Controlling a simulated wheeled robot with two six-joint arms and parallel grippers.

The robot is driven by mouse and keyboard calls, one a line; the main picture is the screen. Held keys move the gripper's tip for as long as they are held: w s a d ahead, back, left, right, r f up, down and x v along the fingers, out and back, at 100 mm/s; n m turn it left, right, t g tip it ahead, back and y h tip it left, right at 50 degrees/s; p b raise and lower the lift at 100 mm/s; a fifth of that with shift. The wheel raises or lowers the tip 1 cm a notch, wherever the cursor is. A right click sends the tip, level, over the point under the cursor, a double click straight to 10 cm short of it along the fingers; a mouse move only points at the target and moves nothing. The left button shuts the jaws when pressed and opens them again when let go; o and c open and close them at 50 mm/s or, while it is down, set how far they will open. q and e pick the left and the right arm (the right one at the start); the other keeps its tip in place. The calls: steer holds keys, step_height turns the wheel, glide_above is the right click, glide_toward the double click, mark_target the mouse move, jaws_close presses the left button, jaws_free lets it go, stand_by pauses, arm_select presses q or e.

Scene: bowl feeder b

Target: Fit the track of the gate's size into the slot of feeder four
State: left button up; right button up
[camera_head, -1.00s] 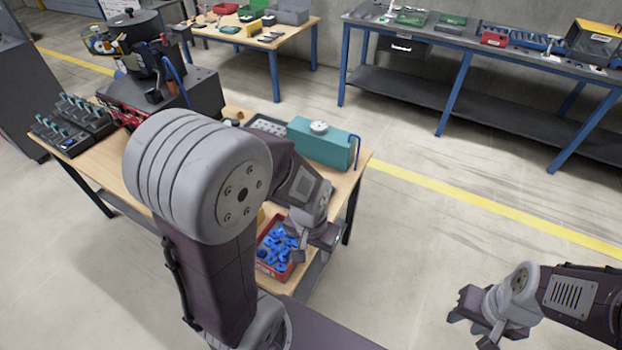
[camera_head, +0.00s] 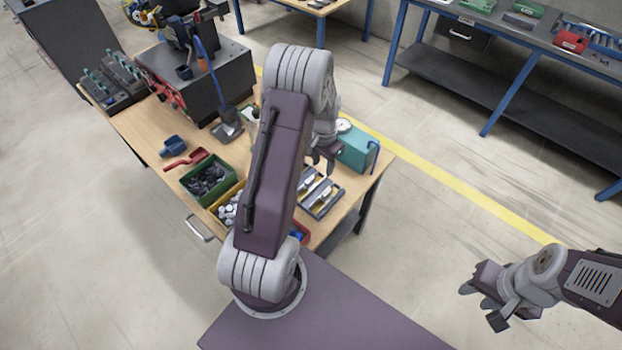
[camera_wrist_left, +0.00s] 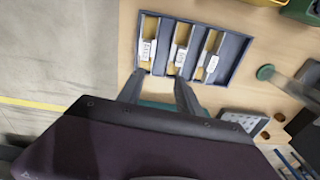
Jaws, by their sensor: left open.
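A grey tray (camera_head: 328,202) near the table's right edge holds three light metal tracks with white labels. In the left wrist view the tray (camera_wrist_left: 240,58) has the left track (camera_wrist_left: 149,40), the middle track (camera_wrist_left: 181,48) and the right track (camera_wrist_left: 211,55) in separate compartments; the labels are too small to read. My left gripper (camera_wrist_left: 158,84) is open and empty, its fingertips by the tray's near edge at the left and middle tracks. In the head view it (camera_head: 322,168) is partly hidden. My right gripper (camera_head: 478,306) is open and empty over the floor. I cannot make out feeder four's slot or the gate.
A dark feeder machine (camera_head: 222,84) stands at the table's back, with black racks (camera_head: 112,88) to its left. A teal box (camera_head: 358,152) stands close behind my left gripper. A green bin (camera_head: 207,198) of dark parts, a yellow bin and a red scoop (camera_head: 190,158) lie left of my arm.

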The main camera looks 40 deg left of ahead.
arm_select(q)
steer(key=p, duration=0.2)
glide_above(310, 179)
steer(key=shift+a+f+g, duration=0.15)
steer(key=shift+f, duration=0.45)
steer(key=shift+a+f+g, duration=0.1)
steer(key=shift+f+g, duration=0.05)
steer(key=shift+f, duration=0.55)
steer(key=shift+s+d+f, duration=0.1)
steer(key=shift+f, duration=0.25)
step_height(310, 179, down, 2)
steer(key=shift+d+f+p, duration=0.1)
steer(key=shift+f+p, duration=0.15)
steer(key=shift+p, duration=0.1)
steer(key=shift+f, duration=0.3)
step_height(310, 179, down, 4)
steer(key=shift+f+p, duration=0.1)
steer(key=shift+p, duration=0.75)
steer(key=shift+f, duration=0.5)
jaws_close()
arm_select(e)
step_height(310, 179, up, 6)
steer(key=shift+s+f, duration=0.1)
